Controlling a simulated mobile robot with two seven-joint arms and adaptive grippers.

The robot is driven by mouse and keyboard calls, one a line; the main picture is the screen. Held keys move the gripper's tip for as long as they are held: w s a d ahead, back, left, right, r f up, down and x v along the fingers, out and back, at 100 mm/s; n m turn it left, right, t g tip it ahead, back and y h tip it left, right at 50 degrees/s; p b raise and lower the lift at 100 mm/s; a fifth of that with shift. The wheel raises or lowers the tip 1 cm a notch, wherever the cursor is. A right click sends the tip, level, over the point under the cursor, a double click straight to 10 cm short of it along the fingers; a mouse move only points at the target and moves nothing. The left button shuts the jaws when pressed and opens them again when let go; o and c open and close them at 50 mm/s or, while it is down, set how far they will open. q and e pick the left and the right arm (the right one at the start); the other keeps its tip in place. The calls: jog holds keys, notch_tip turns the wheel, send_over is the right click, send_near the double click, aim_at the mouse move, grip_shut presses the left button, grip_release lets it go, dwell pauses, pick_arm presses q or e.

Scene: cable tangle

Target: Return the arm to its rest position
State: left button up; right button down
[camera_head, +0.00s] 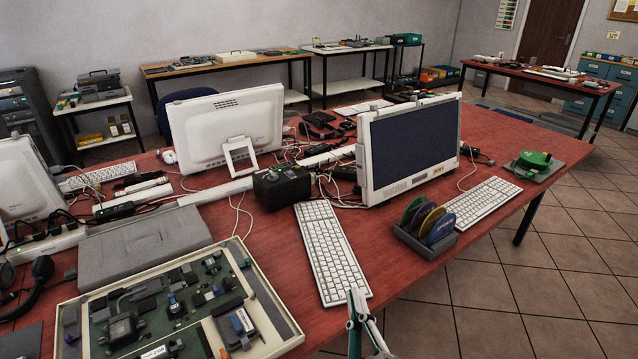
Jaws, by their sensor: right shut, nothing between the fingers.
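My right gripper (354,300) shows at the bottom middle of the head view, its narrow fingers pointing up and brought together. It is shut and empty, in front of the near end of a white keyboard (330,252) as seen from the head. Whether it touches the keyboard or hangs above it I cannot tell. My left gripper is not in view. Tangled cables (334,190) lie on the red table (400,272) between the monitors.
A tray of electronic parts (272,296) fills the near left. A grey case (140,247), a black box (282,187), a monitor (410,150) and a disc rack (424,242) stand farther back. Bare tabletop lies right of the keyboard. The table's near edge drops to tiled floor (520,290).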

jog(key=s+d+f+n+g, duration=0.2)
jog(key=s+d+f+n, duration=0.1)
jog(key=f+n, duration=0.7)
jog(key=s+d+f+n+g+y, duration=0.1)
jog(key=s+d+f+n+g, duration=0.2)
jog(key=d+f+n, duration=0.3)
jog(key=s+d+f+n+g, duration=0.3)
jog(key=s+d+f+n, duration=0.2)
jog(key=f+n, duration=0.8)
notch_tip(320, 180, down, 3)
jog(key=shift+r+n, duration=0.1)
jog(key=shift+n, duration=0.2)
jog(key=shift+w+a, duration=0.1)
jog(key=shift+a, duration=0.05)
